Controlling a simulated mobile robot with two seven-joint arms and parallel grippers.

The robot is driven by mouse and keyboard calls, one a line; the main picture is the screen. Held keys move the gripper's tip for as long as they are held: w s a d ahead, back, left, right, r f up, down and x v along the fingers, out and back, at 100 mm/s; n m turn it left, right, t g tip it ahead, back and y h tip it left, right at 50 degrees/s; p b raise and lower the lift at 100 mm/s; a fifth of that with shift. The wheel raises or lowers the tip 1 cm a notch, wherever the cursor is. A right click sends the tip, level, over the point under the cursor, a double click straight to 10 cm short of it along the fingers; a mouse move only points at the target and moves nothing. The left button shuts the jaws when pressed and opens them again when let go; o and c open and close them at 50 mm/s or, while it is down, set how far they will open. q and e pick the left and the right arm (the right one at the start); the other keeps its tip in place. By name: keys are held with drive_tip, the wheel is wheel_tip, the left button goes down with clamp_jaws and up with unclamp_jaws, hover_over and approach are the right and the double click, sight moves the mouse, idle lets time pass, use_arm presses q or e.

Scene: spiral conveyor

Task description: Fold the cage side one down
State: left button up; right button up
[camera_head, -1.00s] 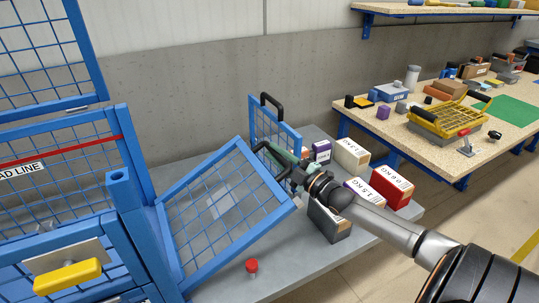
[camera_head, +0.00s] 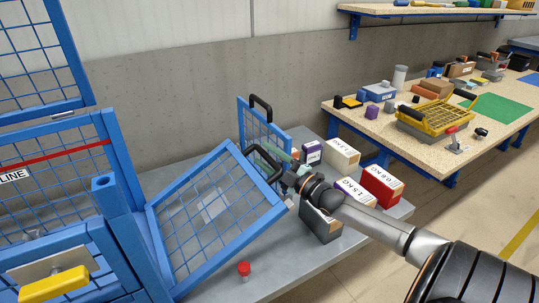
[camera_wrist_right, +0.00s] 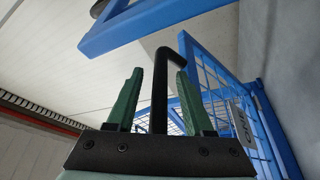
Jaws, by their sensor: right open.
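A blue-framed mesh cage side (camera_head: 211,207) leans at a slant over the grey table in the head view, beside the blue cage post. A black handle (camera_head: 262,163) shows at its upper right corner. My right gripper (camera_head: 277,158), with green fingers, is at this handle. In the right wrist view, the open fingers (camera_wrist_right: 160,95) stand on either side of a black handle bar (camera_wrist_right: 160,88), with gaps visible on both sides. A second, smaller blue mesh panel (camera_head: 247,128) with a black handle (camera_head: 261,103) stands upright behind. My left gripper is not in view.
A blue cage (camera_head: 102,184) stands at left, with a yellow handle (camera_head: 46,284). Weight boxes, including a red one (camera_head: 382,184) and a dark one (camera_head: 321,226), stand near my right forearm. A red-capped item (camera_head: 244,269) sits before the slanted panel. A cluttered workbench (camera_head: 360,127) is at right.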

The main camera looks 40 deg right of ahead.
drive_tip(key=shift+s, duration=0.15)
drive_tip(key=p+v, duration=0.2)
drive_tip(key=v, duration=1)
drive_tip(key=shift+p, duration=0.3)
drive_tip(key=shift+s, duration=0.1)
drive_tip(key=shift+f, duration=0.1)
